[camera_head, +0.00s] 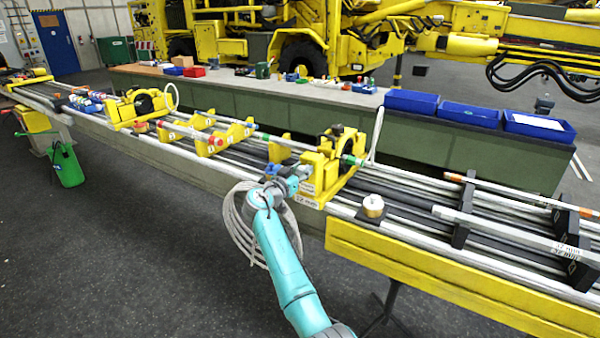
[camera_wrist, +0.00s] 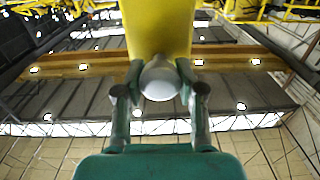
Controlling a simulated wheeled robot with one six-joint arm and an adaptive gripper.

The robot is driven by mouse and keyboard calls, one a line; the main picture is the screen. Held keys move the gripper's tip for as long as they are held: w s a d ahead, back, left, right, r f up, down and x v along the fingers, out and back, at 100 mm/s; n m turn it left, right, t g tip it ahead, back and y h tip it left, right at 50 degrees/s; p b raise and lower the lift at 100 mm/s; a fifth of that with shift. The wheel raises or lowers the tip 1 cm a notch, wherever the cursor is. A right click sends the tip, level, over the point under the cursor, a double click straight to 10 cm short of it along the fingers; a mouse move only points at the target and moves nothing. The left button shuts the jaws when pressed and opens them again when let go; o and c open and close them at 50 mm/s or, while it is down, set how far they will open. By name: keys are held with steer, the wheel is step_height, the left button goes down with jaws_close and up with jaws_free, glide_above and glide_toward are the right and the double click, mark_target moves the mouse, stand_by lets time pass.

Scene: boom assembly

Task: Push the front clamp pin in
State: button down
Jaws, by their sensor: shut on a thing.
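The front yellow clamp (camera_head: 318,172) stands on the rail of the boom bench in the head view, with a black ring on top. My gripper (camera_head: 301,176) is at the clamp's near left side, with my arm reaching up from below. In the wrist view the clamp (camera_wrist: 160,28) shows as a yellow block straight ahead. The clamp pin (camera_wrist: 160,80) shows as a rounded grey end standing out from the block. My gripper's two fingers (camera_wrist: 160,76) are shut on the pin, one on each side. How deep the pin sits is hidden.
A second yellow clamp (camera_head: 143,106) stands farther left. Long rods (camera_head: 420,190) run along the bench. A small round tin (camera_head: 373,205) sits right of the clamp, and a coiled hose (camera_head: 238,225) hangs below. Blue bins (camera_head: 468,115) stand behind. The near floor is clear.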

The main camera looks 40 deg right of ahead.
steer(key=c, duration=0.7)
jaws_free()
steer(key=shift+d, duration=0.2)
steer(key=v, duration=1.2)
